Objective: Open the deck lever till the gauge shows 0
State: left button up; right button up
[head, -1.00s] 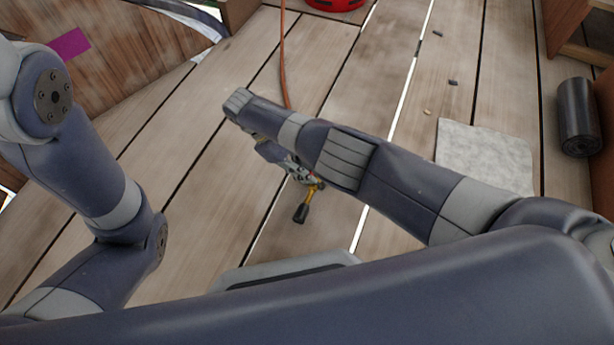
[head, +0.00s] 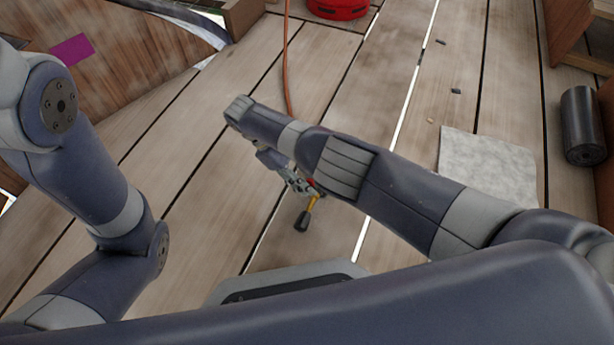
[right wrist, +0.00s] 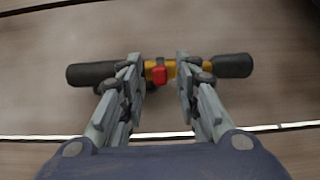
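The deck lever is a bar with a yellow middle (right wrist: 178,68), a red piece (right wrist: 159,73) at its centre and black grips at both ends, seen from above in the right wrist view. In the head view one black grip (head: 302,222) shows below my right gripper (head: 302,187); my forearm hides much of the rest. In the right wrist view my right gripper (right wrist: 160,75) is open, one finger on each side of the red piece, over the bar. I cannot tell whether the fingers touch it. No gauge is visible. My left arm is at the left, its gripper out of view.
A reddish-brown hose (head: 286,60) runs along the plank deck from the top towards my right forearm. A red container (head: 338,8) stands at the top. A pale mat (head: 488,165) and a black roll (head: 582,125) lie at the right. Planks left of the lever are clear.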

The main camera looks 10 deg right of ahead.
jog(key=shift+r, duration=0.1)
jog(key=shift+w+r, duration=0.25)
jog(key=shift+r, duration=0.3)
jog(key=shift+s+d+r, duration=0.1)
jog(key=shift+s+r, duration=0.1)
jog(key=shift+r, duration=4.15)
